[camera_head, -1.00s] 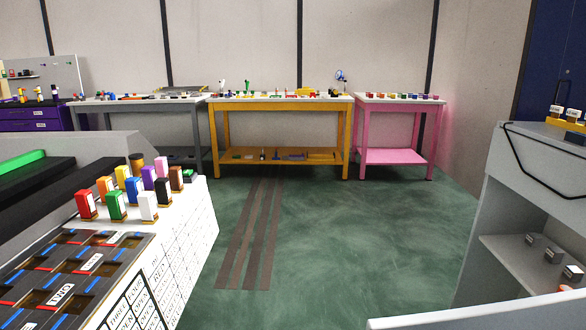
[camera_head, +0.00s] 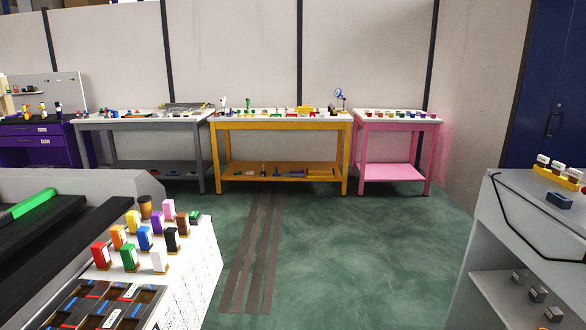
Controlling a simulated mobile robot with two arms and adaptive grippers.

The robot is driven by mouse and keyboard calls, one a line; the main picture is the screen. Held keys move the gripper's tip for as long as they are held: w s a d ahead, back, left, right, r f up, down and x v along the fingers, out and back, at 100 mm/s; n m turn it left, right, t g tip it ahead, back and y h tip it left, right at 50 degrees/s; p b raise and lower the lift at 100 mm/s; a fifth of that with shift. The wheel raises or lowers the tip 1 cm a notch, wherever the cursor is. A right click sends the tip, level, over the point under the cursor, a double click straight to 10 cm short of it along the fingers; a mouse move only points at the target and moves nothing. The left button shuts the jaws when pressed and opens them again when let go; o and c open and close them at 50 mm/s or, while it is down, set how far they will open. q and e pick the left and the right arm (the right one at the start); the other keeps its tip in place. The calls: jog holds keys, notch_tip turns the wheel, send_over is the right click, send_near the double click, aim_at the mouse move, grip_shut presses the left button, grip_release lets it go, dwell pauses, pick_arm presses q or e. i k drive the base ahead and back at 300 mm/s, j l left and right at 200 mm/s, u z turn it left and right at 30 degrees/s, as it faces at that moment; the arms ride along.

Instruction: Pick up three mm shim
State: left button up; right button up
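I cannot pick out a three mm shim by any readable mark. Small coloured blocks (camera_head: 144,239) stand on the white rack (camera_head: 205,262) at the lower left: red, orange, yellow, purple, pink, blue, green, white, black and brown. Small objects also sit on the yellow table (camera_head: 282,124), the pink table (camera_head: 397,121) and the grey table (camera_head: 140,125), too small to identify. Neither of my grippers shows in the head view.
A dark compartment tray (camera_head: 98,308) lies at the front of the white rack. A grey cabinet (camera_head: 520,240) with small metal blocks on its shelf stands at the right. A purple drawer unit (camera_head: 40,145) is far left. The green floor (camera_head: 345,255) between is clear.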

aim_at(543, 160)
jog(key=z, duration=1.35)
jog(key=j, duration=0.25)
jog(key=i+j+z, duration=0.1)
jog(key=i+j, duration=0.05)
jog(key=j, duration=0.1)
